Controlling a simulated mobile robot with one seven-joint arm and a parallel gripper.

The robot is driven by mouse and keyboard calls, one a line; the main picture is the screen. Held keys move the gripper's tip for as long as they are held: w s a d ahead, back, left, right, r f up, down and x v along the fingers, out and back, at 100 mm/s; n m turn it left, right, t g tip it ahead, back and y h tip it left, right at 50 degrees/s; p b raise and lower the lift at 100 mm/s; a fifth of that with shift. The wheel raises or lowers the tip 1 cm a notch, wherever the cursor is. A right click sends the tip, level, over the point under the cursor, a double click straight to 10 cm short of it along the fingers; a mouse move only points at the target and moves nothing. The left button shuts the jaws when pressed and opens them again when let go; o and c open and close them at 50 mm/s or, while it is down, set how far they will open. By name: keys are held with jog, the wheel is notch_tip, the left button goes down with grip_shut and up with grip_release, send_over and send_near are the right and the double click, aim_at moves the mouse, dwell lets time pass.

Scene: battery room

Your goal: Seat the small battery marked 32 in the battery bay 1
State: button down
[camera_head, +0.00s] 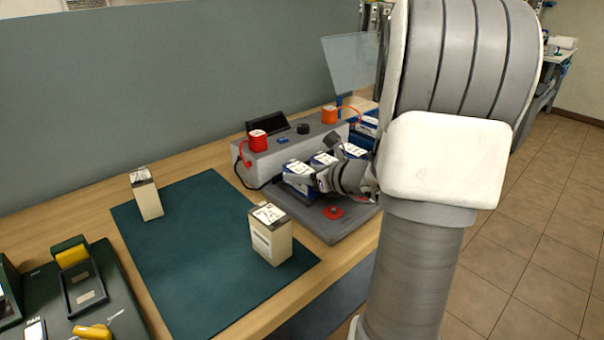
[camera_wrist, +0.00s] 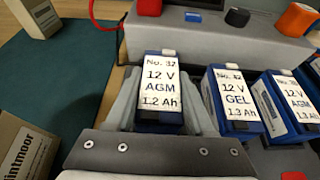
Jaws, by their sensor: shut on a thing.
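The small blue battery marked No. 32, 12 V AGM 1.2 Ah (camera_wrist: 160,82), is upright between the fingers of my gripper (camera_wrist: 162,110), which is shut on it. In the head view this battery (camera_head: 298,178) is at the left end of a row on the grey charging stand (camera_head: 318,222), and my gripper (camera_head: 318,181) partly hides it. A blue battery marked GEL (camera_wrist: 232,98) stands just right of it, with another AGM battery (camera_wrist: 290,102) further right. The bay under the held battery is hidden, so I cannot tell whether the battery touches its floor.
The grey charger (camera_head: 292,150) with a red terminal cap (camera_head: 257,140) and an orange one (camera_head: 329,114) stands behind the row. Two cream batteries (camera_head: 269,240) (camera_head: 148,199) stand on the green mat (camera_head: 190,260). A red knob (camera_head: 333,212) is on the stand's front.

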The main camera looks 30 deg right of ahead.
jog(key=shift+f+b, duration=0.55)
jog(key=c, duration=0.5)
grip_release()
jog(key=shift+c, duration=0.2)
jog(key=shift+f, duration=0.1)
jog(key=shift+p+v, duration=1)
jog(key=shift+v, duration=1.5)
jog(key=shift+p+v, duration=1.2)
jog(key=shift+v, duration=1.85)
